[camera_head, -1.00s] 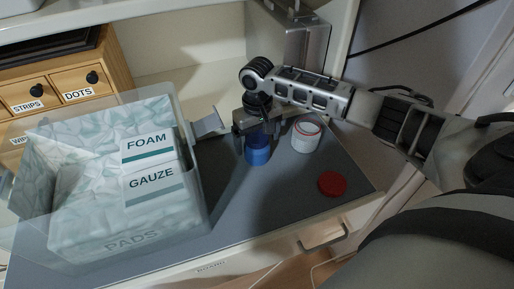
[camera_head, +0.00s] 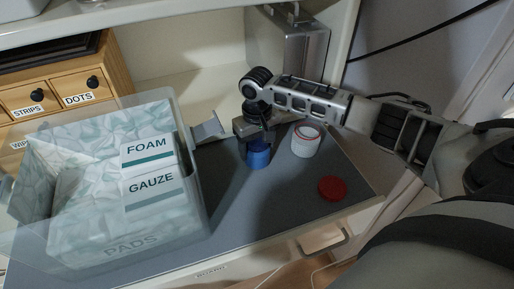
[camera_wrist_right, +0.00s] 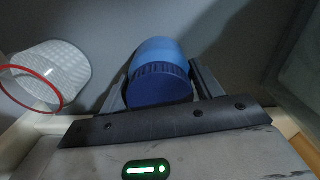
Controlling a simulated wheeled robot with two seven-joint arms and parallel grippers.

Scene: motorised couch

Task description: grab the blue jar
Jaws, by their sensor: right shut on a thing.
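The blue jar (camera_head: 258,156) stands on the grey surface, right of the clear bin. My right gripper (camera_head: 256,138) reaches it from above and is shut on it. In the right wrist view the blue jar (camera_wrist_right: 160,72) has a ridged blue lid facing the camera, and it sits between the two fingers of my right gripper (camera_wrist_right: 160,92). The fingers hide part of its sides. I cannot tell whether the jar is off the surface. My left gripper is not in view.
A white jar (camera_head: 305,142) with a red rim stands close right of the blue jar, and a red lid (camera_head: 332,188) lies in front of it. A clear bin (camera_head: 190,215) with foam and gauze packs is at left. A wooden drawer unit (camera_head: 115,70) stands behind it.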

